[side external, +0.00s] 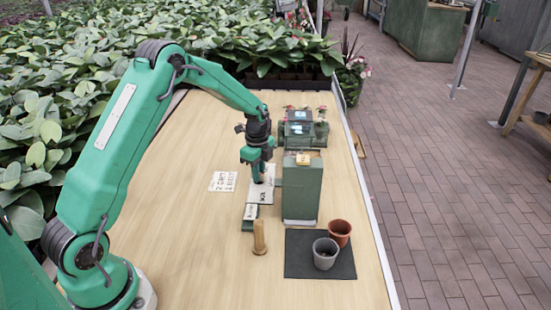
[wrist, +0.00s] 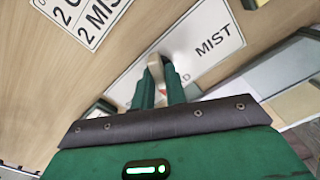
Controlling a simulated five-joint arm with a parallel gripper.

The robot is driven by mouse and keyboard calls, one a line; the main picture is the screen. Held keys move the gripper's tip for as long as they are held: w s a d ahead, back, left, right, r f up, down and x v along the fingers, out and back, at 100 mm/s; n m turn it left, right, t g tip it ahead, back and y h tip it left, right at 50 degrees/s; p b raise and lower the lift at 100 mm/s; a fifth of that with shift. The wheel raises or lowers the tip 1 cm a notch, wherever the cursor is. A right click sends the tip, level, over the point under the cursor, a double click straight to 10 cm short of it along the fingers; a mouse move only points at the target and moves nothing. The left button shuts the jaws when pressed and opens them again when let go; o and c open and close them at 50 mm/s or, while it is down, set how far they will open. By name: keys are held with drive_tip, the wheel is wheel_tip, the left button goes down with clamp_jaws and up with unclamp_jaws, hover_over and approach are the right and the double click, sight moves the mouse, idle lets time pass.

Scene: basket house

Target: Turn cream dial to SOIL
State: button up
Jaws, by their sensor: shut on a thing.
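My gripper (side external: 257,180) points down over a white dial plate (side external: 266,190), left of a green box. In the wrist view, its two green fingers (wrist: 160,88) are closed on the cream dial (wrist: 155,62), of which a small part shows between and beyond the fingertips. The white plate (wrist: 205,45) carries the word MIST to the right of the fingers. Part of another word ending in D and a red mark show close behind the fingers. I see no word SOIL; the fingers and gripper body hide part of the plate.
A white card with printed lines (side external: 222,181) lies left of the plate. The green box (side external: 302,195) stands close on the right, a green machine (side external: 303,130) behind. A wooden peg (side external: 259,238) stands in front. Grey (side external: 325,255) and terracotta (side external: 341,231) pots stand on a dark mat (side external: 300,268).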

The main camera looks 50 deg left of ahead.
idle(0.4)
drive_tip(key=shift+m, duration=3)
drive_tip(key=o, duration=1.4)
drive_tip(key=shift+o, duration=0.2)
drive_tip(key=shift+r, duration=0.15)
drive_tip(key=shift+r, duration=3.35)
drive_tip(key=shift+r, duration=0.1)
